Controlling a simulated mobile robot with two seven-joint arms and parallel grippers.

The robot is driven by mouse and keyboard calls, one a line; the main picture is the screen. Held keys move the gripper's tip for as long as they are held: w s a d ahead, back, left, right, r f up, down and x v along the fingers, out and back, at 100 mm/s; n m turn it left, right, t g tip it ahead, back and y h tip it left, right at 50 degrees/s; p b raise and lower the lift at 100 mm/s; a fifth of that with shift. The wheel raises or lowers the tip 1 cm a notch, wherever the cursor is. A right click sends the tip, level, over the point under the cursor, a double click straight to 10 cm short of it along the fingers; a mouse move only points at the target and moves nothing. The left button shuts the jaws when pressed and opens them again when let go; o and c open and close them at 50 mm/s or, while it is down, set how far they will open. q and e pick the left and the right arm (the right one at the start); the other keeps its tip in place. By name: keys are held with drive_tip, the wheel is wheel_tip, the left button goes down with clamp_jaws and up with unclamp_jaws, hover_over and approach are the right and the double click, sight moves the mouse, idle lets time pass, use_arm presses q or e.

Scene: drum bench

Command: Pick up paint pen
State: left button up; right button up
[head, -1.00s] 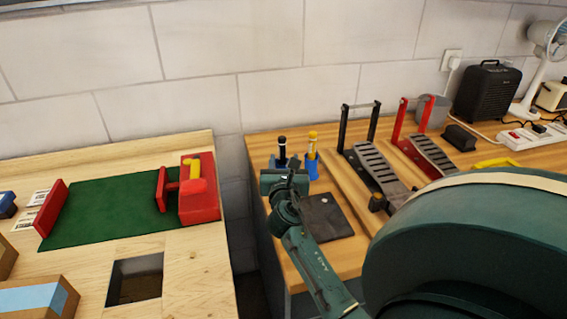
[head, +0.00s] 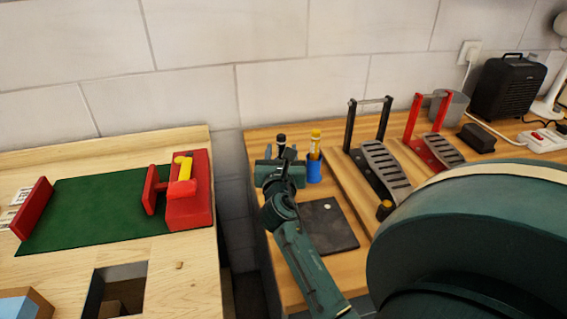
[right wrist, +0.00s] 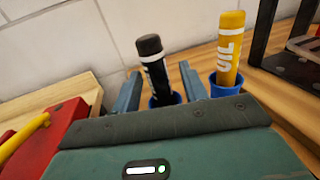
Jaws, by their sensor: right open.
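A black-capped pen (head: 282,139) and a yellow pen (head: 315,138) stand upright in blue holders at the back left of the right-hand bench. In the right wrist view, the black pen (right wrist: 153,62) with white lettering leans slightly in its blue cup, and the yellow pen (right wrist: 230,45) stands to its right. I cannot tell which one is the paint pen. My right gripper (right wrist: 160,84) is open, its fingers on either side of the black pen without visibly holding it. In the head view the right gripper (head: 281,156) hides the black pen's lower part and its holder. My left gripper is not in view.
A dark square pad (head: 328,226) lies in front of the pens. A black pedal (head: 386,170) and a red pedal (head: 437,150) stand to the right. A gap separates this bench from the left bench with a red clamp (head: 188,205) and green mat (head: 100,212).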

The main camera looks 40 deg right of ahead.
drive_tip(key=shift+w+d, duration=0.15)
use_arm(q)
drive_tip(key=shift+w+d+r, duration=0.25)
use_arm(e)
drive_tip(key=shift+c, duration=0.2)
drive_tip(key=c, duration=0.7)
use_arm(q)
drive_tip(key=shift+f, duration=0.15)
